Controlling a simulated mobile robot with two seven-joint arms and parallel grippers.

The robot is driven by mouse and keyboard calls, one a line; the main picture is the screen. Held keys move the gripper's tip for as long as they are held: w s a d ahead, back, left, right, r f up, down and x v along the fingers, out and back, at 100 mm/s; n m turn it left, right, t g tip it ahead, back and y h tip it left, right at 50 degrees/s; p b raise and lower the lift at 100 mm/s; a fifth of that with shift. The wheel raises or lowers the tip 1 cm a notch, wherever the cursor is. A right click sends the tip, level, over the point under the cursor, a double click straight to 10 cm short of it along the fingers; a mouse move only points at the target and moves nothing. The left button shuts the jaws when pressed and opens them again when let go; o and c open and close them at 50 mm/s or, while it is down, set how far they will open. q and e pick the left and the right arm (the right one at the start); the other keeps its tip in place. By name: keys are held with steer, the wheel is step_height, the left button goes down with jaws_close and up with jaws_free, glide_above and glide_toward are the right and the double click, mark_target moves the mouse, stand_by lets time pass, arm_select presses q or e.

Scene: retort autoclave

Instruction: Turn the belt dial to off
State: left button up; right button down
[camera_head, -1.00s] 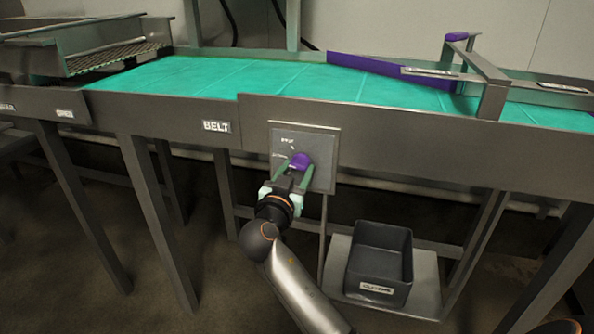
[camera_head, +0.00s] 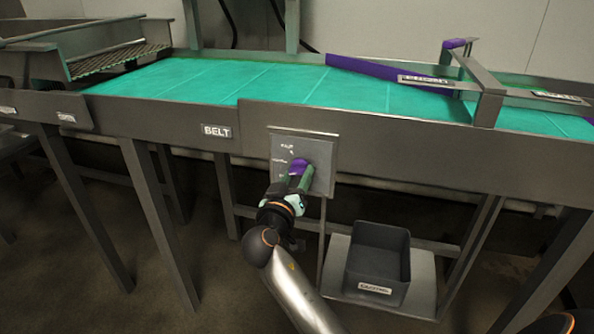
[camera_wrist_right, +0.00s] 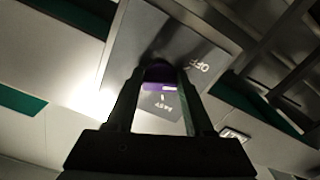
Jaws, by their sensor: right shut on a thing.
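The purple belt dial (camera_head: 297,167) sits on a grey panel (camera_head: 318,150) fixed to the conveyor's front, right of the BELT label (camera_head: 216,131). My right gripper (camera_head: 300,180) reaches it from below and is shut on the dial. In the right wrist view the purple dial (camera_wrist_right: 160,74) is between the two fingers of my right gripper (camera_wrist_right: 162,88). The panel (camera_wrist_right: 130,45) there shows the word OFF (camera_wrist_right: 207,66) to the right of the dial and the word EASY (camera_wrist_right: 163,106) below it. My left gripper is not in view.
The green conveyor belt (camera_head: 230,82) runs above the panel, with a purple guide rail (camera_head: 385,74) across it. A dark bin (camera_head: 378,262) stands on a low shelf (camera_head: 424,283) at the lower right. Table legs stand left and right of my arm.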

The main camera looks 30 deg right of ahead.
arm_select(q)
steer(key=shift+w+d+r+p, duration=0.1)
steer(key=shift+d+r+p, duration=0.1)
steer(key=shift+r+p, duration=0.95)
arm_select(e)
steer(key=shift+r+n, duration=0.15)
steer(key=shift+n, duration=1.95)
steer(key=shift+d, duration=0.1)
steer(key=shift+c, duration=1.4)
jaws_free()
steer(key=shift+s, duration=0.1)
